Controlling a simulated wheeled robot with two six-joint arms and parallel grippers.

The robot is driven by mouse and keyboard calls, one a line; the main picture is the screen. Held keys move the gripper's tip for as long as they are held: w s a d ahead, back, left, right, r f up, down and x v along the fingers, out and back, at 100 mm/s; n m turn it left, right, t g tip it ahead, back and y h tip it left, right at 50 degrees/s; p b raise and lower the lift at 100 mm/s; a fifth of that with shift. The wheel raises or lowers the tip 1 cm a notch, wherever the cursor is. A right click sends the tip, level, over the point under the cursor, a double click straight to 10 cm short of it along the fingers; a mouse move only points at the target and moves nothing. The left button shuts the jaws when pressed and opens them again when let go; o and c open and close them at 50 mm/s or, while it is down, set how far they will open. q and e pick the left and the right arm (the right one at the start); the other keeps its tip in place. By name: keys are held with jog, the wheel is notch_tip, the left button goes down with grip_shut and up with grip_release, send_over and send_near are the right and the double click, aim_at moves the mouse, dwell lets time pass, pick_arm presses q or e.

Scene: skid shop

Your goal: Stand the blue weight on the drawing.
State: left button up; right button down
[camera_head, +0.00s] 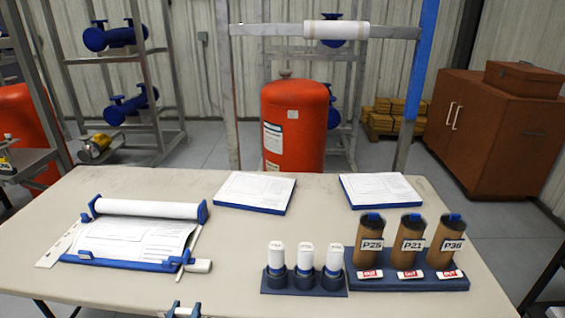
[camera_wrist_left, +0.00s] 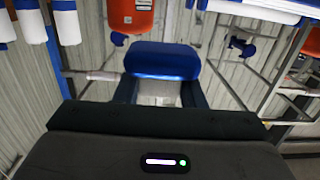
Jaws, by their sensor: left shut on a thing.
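My left gripper (camera_head: 183,310) shows only at its tips, at the bottom edge of the head view. In the left wrist view, which looks upside down, its two dark fingers are shut on the blue weight (camera_wrist_left: 163,60), a rounded blue block. A pale part shows between the fingers. In the head view the weight is mostly cut off or too small to make out. A printed drawing sheet (camera_head: 135,238) lies at the left of the table, ahead and left of the gripper, with a blue bar along its front. My right gripper is not in view.
A white roll (camera_head: 148,209) with blue ends stands behind the sheet. Two papers on blue boards (camera_head: 255,190) (camera_head: 381,190) lie at the back. White bottles (camera_head: 305,258) and brown tubes (camera_head: 412,243) stand in racks at right. The table (camera_head: 232,235) is clear in the middle.

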aim_at(187, 317)
pick_arm(q)
jog(key=s+d+r, duration=0.1)
jog(key=r, duration=0.1)
jog(key=s+d+r, duration=0.1)
jog(key=s+r, duration=0.1)
jog(key=shift+s+d+r, duration=0.15)
jog(key=shift+d, duration=0.05)
jog(key=w+a+f, duration=0.1)
jog(key=f, duration=0.1)
jog(key=w+a+f, duration=0.1)
jog(key=w+f, duration=0.1)
jog(key=shift+w+a, duration=0.1)
jog(key=shift+a, duration=0.05)
jog(key=w+a+f, duration=0.4)
jog(key=shift+a, duration=0.4)
